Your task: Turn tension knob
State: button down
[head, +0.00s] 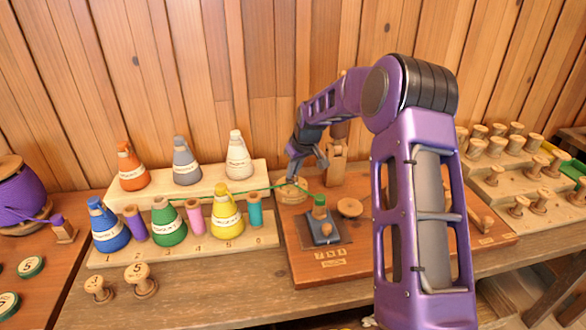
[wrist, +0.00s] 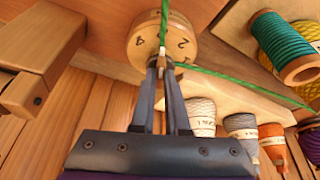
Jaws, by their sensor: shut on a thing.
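The tension knob is a round wooden dial (wrist: 190,45) with dark numerals on its face, seen close up at the top of the wrist view. It is the small round wooden piece (head: 291,193) left of the board's middle in the head view. In the head view my gripper (head: 306,165) reaches down over the knob. A green thread (wrist: 240,80) passes across the knob. The exact pointer setting is hard to read.
A wooden post (head: 336,160) stands close behind my gripper. Cones and spools fill a stepped rack at left.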

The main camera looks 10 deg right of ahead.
jog(key=shift+n, duration=0.3)
jog(key=c, duration=0.9)
grip_release()
jog(key=p+v, duration=0.1)
jog(key=v, duration=1.6)
jog(key=shift+d+r, duration=0.1)
jog(key=shift+r, duration=0.1)
